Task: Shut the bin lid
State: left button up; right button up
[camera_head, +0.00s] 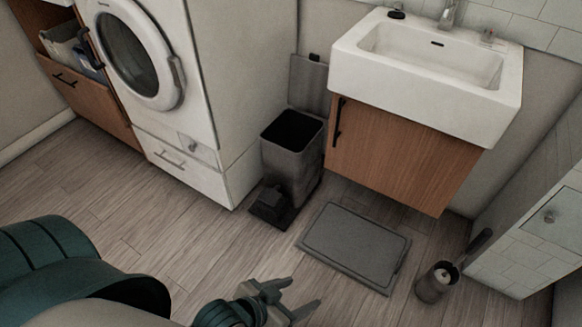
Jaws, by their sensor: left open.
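A dark grey pedal bin (291,152) stands on the floor between the washing machine and the sink cabinet. Its lid (308,84) is up, standing upright behind the open mouth. The bin's inside looks dark, and its contents cannot be seen. My left gripper (298,296) is at the bottom of the picture, in front of the bin and well apart from it. Its two fingers are spread and nothing is between them. My right gripper does not show.
A white washing machine (201,78) stands close to the bin's left. A sink (424,85) over a wooden cabinet (398,158) is to its right. A grey mat (354,245) and a toilet-brush holder (432,286) are on the floor. Bare floor lies left of the mat.

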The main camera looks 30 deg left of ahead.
aim_at(308, 92)
jog(key=i+j+z, duration=0.25)
jog(key=i+j, duration=0.95)
